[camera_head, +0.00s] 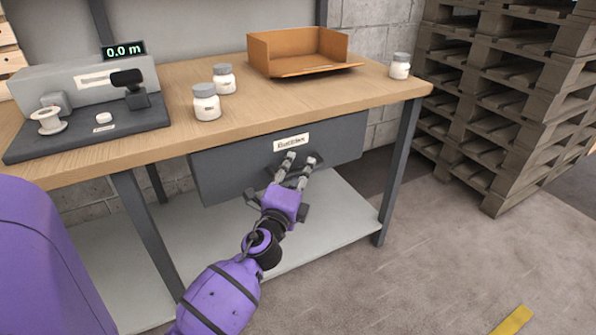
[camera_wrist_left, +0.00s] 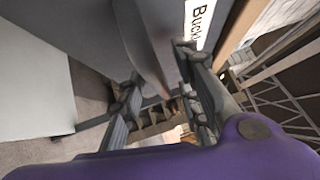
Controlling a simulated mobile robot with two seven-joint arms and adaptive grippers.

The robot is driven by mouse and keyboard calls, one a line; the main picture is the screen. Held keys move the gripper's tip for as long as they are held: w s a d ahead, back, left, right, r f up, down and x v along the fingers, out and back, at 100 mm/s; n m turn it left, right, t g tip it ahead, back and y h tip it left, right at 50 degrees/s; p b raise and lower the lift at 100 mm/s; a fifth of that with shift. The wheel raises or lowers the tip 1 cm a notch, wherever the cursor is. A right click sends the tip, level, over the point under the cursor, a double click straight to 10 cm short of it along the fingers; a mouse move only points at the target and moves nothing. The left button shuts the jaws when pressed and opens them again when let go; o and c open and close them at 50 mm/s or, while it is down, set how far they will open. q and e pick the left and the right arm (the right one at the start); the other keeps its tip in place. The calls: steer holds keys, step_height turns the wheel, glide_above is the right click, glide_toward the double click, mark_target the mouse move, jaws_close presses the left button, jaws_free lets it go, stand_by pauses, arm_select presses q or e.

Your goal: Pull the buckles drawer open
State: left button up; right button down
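The drawer (camera_head: 235,165) is a dark grey front under the workbench top, with a white label (camera_head: 291,142) that reads as Buckles. The drawer looks closed, its front close under the bench edge. My left gripper (camera_head: 300,160) is at the middle of the drawer front, just below the label. Its two fingers stand apart. In the left wrist view the fingers (camera_wrist_left: 160,75) lie either side of a grey bar-like part (camera_wrist_left: 150,45), apparently the handle; firm contact is not clear. The label's start also shows there (camera_wrist_left: 198,22). My right gripper is not in view.
On the wooden bench top (camera_head: 300,100) are an orange open tray (camera_head: 275,50), white jars (camera_head: 207,103) and a grey device (camera_head: 85,100) with a 0.0 m display. A lower shelf (camera_head: 335,205) lies below the drawer. Stacked pallets (camera_head: 510,90) stand right. Floor in front is clear.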

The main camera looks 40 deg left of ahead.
arm_select(q)
jaws_close()
steer(key=shift+f, duration=0.1)
stand_by(0.4)
